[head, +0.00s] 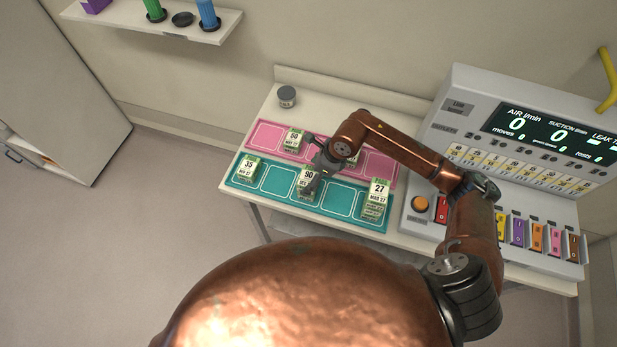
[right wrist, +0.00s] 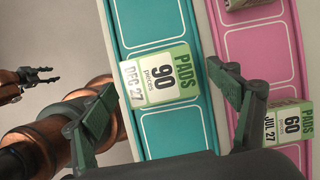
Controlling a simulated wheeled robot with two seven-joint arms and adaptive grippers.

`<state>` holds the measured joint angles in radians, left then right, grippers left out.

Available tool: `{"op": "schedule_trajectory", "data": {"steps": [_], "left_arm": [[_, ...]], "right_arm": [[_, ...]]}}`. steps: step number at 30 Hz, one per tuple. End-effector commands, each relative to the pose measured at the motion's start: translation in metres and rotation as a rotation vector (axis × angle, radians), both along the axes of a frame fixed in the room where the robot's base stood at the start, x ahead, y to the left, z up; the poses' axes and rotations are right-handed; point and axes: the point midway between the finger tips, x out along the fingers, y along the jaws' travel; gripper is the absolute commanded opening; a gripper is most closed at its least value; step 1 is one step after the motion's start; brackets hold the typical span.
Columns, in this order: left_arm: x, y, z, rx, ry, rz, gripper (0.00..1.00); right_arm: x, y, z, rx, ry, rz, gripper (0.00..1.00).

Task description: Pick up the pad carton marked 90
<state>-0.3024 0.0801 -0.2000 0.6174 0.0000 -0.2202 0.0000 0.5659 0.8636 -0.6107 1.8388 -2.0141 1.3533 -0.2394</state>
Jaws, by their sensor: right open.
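The pad carton marked 90 (head: 307,184) is white and green and sits in a middle cell of the teal tray (head: 333,213). In the right wrist view the carton (right wrist: 160,74) shows its "90 pieces, DEC 27" label between my fingers. My right gripper (head: 317,162) is open above the carton, and its finger partly covers it in the head view. In the right wrist view the fingers (right wrist: 160,82) stand apart on either side, with nothing gripped. My left gripper (right wrist: 46,75) shows small at the left edge of that view; its opening is unclear.
Cartons marked 35 (head: 247,170) and 27 (head: 377,194) stand in the teal tray's end cells. The pink tray (head: 264,135) behind holds cartons marked 50 (head: 293,138) and 60 (right wrist: 289,126). A grey jar (head: 287,96) stands behind, and a control panel (head: 508,165) to the right.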

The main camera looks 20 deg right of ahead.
Motion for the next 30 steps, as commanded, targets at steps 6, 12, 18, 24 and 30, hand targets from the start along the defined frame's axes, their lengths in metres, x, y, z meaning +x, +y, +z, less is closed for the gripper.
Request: {"op": "schedule_trajectory", "data": {"steps": [6,12,18,24,30], "left_arm": [[0.001,0.000,0.006,0.001,-0.001,0.000,0.40],[0.002,0.000,0.006,0.001,-0.003,0.000,0.40],[0.004,0.000,0.006,0.000,-0.006,0.000,0.40],[0.005,0.000,0.006,0.000,-0.007,-0.001,0.40],[0.005,0.000,0.006,0.000,-0.007,-0.001,0.40]], "right_arm": [[0.004,0.007,-0.019,0.002,0.001,-0.002,0.82],[0.004,0.006,-0.021,0.002,0.000,-0.003,0.82],[0.004,0.006,-0.021,0.002,0.000,-0.003,0.70],[0.004,0.006,-0.021,0.003,0.000,-0.004,0.56],[0.004,0.006,-0.021,0.003,0.000,-0.004,0.43]]}}
